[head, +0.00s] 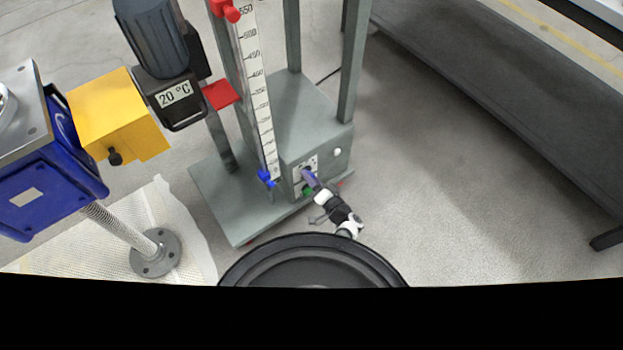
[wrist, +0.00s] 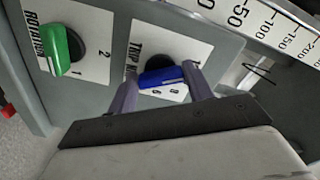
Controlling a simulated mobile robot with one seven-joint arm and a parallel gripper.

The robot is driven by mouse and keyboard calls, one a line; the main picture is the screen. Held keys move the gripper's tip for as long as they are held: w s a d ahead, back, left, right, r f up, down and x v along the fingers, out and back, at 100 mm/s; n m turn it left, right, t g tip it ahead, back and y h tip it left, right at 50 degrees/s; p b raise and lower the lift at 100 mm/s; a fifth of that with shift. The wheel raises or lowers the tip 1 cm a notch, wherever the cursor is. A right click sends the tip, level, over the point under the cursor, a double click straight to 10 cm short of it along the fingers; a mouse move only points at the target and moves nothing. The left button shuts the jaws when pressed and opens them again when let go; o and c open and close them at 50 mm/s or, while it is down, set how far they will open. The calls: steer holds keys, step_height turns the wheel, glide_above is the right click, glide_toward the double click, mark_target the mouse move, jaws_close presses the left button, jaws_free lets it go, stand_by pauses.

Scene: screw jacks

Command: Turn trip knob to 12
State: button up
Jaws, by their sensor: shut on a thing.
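The trip knob (wrist: 161,76) is a blue handle on a dark round base, on a white plate lettered "TRIP" in the wrist view. My gripper (wrist: 158,82) is shut on the blue handle, one finger on each side. Some numbers on the plate's dial show below the handle; others are hidden by the knob and fingers, so I cannot read the exact setting. In the head view my gripper (head: 309,178) reaches the panel on the grey machine base, and the knob is mostly hidden there.
A green knob (wrist: 62,50) on its own plate, with 1 and 2 marked, sits left of the trip knob. A millimetre scale (head: 257,100) with red and blue markers stands beside the panel. A screw jack (head: 50,180) stands at left. Open floor (head: 450,190) lies right.

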steer(key=shift+d, duration=0.15)
steer(key=o, duration=1)
steer(key=shift+r, duration=0.1)
step_height(320, 180, up, 20)
steer(key=p, duration=0.8)
